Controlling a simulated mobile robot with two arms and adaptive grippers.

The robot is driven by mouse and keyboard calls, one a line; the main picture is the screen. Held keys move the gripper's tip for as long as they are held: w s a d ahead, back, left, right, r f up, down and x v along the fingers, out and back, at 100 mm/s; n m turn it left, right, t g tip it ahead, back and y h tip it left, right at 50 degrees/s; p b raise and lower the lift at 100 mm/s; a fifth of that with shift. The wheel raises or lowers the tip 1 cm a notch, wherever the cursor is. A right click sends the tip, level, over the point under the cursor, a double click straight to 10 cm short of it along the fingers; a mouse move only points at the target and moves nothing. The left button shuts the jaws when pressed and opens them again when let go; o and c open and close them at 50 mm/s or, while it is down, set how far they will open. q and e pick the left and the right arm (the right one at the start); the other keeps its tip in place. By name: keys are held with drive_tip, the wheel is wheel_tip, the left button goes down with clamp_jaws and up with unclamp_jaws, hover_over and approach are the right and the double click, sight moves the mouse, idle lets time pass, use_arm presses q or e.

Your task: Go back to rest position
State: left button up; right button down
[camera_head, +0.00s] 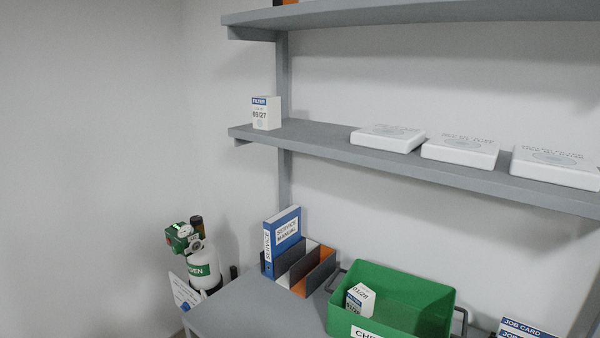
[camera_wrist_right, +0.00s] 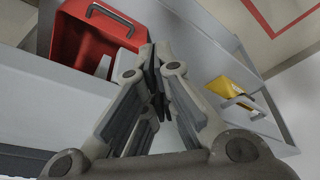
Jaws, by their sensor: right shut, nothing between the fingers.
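My right gripper (camera_wrist_right: 152,75) shows in the right wrist view. Its fingers are together with nothing between them, in front of a grey surface. No gripper or arm of mine shows in the head view, so my left gripper is out of sight. The task names no other object.
A grey shelf (camera_head: 330,148) holds a filter box (camera_head: 266,113) and white cases. Below, a grey table (camera_head: 240,302) carries a binder rack (camera_head: 318,272) and a green bin (camera_head: 440,312) with a box inside. An oxygen cylinder (camera_head: 203,268) stands left. A red bin (camera_wrist_right: 90,45) is near the right gripper.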

wheel_tip(320, 180, down, 26)
drive_tip(key=s+g, duration=0.1)
drive_tip(key=s, duration=0.2)
drive_tip(key=s+d+f+g, duration=0.1)
drive_tip(key=s+d+f, duration=0.2)
drive_tip(key=s+f, duration=1.1)
drive_tip(key=shift+s+f, duration=0.15)
drive_tip(key=shift+s, duration=0.65)
